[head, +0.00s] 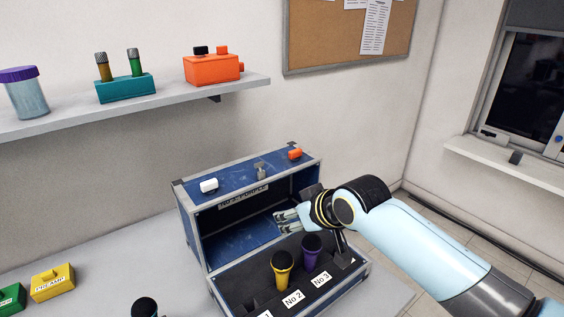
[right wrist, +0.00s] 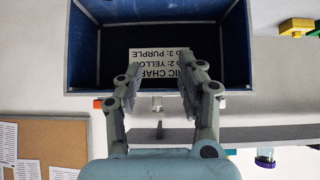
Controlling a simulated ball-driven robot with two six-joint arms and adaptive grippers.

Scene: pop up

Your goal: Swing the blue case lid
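The blue case stands open on the table. Its hollow blue lid (head: 235,236) is raised at the back, its opening facing front. In the right wrist view the lid (right wrist: 82,45) holds an upside-down label (right wrist: 150,62) that mentions yellow and purple. My right gripper (head: 284,220) is at the lid's opening, above the tray. Its fingers (right wrist: 157,80) are apart with nothing between them. My left gripper is out of view.
A white piece (head: 208,186) and an orange piece (head: 295,153) sit on the lid's upper face. A dark round-topped item (head: 145,307) and a yellow box (head: 52,283) are left of the case. A wall shelf (head: 160,106) holds several objects. The table between is clear.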

